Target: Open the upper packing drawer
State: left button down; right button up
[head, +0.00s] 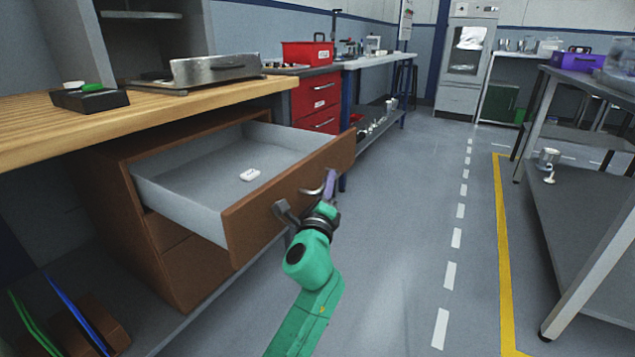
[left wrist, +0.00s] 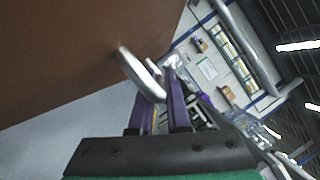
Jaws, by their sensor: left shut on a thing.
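The upper packing drawer (head: 290,205) is the top one of a brown wooden cabinet (head: 165,225) under the workbench, and it stands well pulled out. Its grey inside shows, with a small white item (head: 250,175) on the bottom. A curved metal handle (head: 313,191) sits on its brown front. My left gripper (head: 328,186), on a green arm, is at the handle and shut on it. In the left wrist view the metal handle (left wrist: 140,72) runs down to the purple fingers (left wrist: 162,108). My right gripper is not in view.
Lower drawers (head: 195,265) of the cabinet are closed. A red drawer unit (head: 317,100) stands behind. A grey metal table (head: 600,225) is at the right. The floor between, with a yellow line (head: 502,250), is clear.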

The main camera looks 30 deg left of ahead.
pick_arm(q)
jog(key=shift+f, duration=0.1)
jog(key=c, duration=0.9)
grip_release()
jog(key=shift+s+d+f, duration=0.1)
jog(key=shift+s+d, duration=0.15)
jog(key=shift+s, duration=0.25)
jog(key=b+v, duration=0.1)
jog(key=v, duration=1.2)
jog(key=shift+s, duration=0.25)
